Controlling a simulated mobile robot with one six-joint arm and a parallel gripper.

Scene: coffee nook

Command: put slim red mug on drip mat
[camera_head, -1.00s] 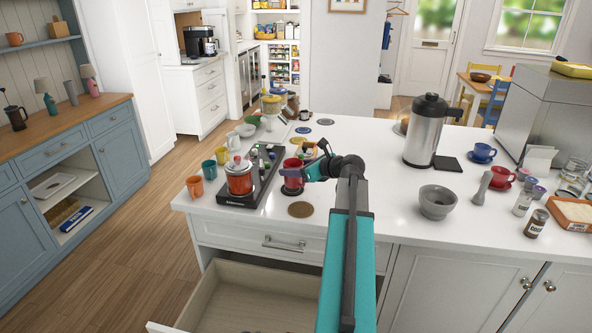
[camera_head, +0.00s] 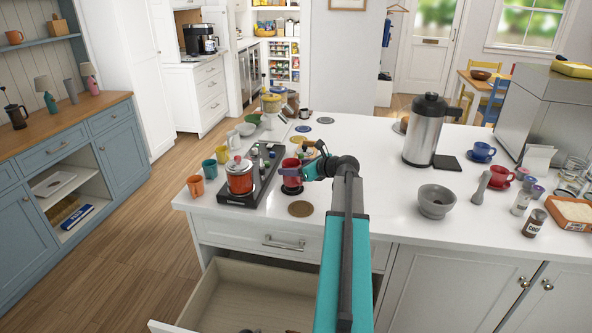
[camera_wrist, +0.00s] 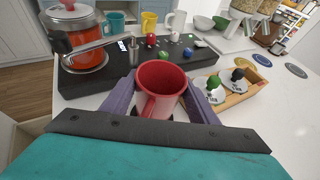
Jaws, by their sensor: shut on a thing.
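The slim red mug (camera_head: 291,174) is upright at the right side of the black stove base in the head view. In the wrist view the mug (camera_wrist: 163,78) stands between the two purple fingers, its handle toward the camera. My gripper (camera_head: 306,170) is shut on it. A dark round patch (camera_head: 291,190), perhaps the drip mat, shows just under the mug. I cannot tell whether the mug touches it. A brown round mat (camera_head: 300,209) lies bare in front of the mug.
A red pot (camera_head: 239,181) stands on the black base (camera_head: 244,198) left of the mug. Orange (camera_head: 196,186) and yellow (camera_head: 222,155) mugs stand further left. A wooden tray with shakers (camera_wrist: 236,92) is close behind. An open drawer (camera_head: 250,290) sticks out below.

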